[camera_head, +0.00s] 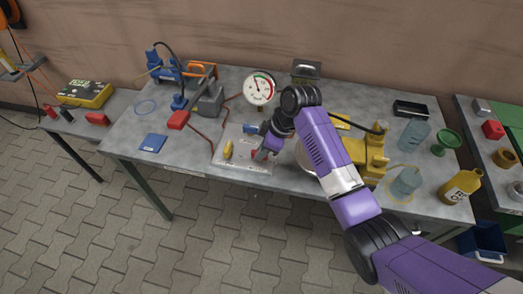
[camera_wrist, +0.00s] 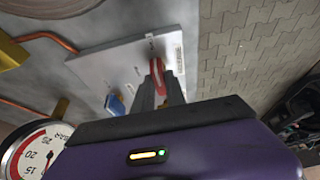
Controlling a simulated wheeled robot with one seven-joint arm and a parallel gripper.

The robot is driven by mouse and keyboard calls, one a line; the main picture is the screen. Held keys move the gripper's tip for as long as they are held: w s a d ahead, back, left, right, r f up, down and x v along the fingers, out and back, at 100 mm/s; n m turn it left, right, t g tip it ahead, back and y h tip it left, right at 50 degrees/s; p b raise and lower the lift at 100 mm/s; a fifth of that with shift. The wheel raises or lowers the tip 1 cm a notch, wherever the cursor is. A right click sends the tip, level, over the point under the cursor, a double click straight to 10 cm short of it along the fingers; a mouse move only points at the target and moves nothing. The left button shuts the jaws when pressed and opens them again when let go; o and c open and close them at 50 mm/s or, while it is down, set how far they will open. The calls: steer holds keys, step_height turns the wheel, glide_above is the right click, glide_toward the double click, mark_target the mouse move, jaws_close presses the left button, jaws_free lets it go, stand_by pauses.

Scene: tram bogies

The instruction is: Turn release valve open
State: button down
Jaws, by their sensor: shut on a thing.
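A flat pale valve panel (camera_head: 240,163) lies on the workbench, and it also shows in the wrist view (camera_wrist: 120,68). A red valve lever (camera_wrist: 157,68) stands on it near the panel's edge. My gripper (camera_wrist: 160,88) is shut on this red lever, with its fingers on either side. In the head view my gripper (camera_head: 264,153) is low over the right part of the panel and mostly hides the lever. A yellow lever (camera_head: 228,149) stands at the panel's left. A blue handle (camera_wrist: 115,104) shows beside my fingers in the wrist view. The panel's labels are too small to read.
A round pressure gauge (camera_head: 259,88) stands behind the panel. Blue and orange tools (camera_head: 178,72) fill the back left.

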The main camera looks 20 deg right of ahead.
steer(key=shift+n, duration=0.4)
steer(key=n+g+b, duration=0.1)
steer(key=n, duration=0.1)
steer(key=n+b, duration=0.1)
steer(key=shift+w+d+n+g, duration=0.1)
steer(key=shift+w+n+g, duration=0.1)
steer(key=shift+n+g, duration=0.2)
steer(key=n+b, duration=0.1)
steer(key=n, duration=0.1)
steer(key=n+g+b, duration=0.1)
steer(key=n+b, duration=0.1)
steer(key=shift+w+f+g+y, duration=0.1)
steer(key=shift+f+g+y, duration=0.05)
steer(key=shift+g+y, duration=0.15)
steer(key=n+g+b, duration=0.1)
steer(key=n+b, duration=0.3)
steer(key=n, duration=0.1)
steer(key=shift+w+g, duration=0.15)
steer(key=shift+g, duration=0.25)
steer(key=n+h, duration=0.1)
steer(key=n, duration=0.1)
steer(key=n+g+b, duration=0.1)
steer(key=n, duration=0.1)
steer(key=shift+r+h, duration=0.2)
steer(key=shift+h, duration=0.2)
steer(key=shift+n, duration=0.3)
steer(key=c, duration=1.4)
jaws_free()
steer(key=shift+o, duration=0.2)
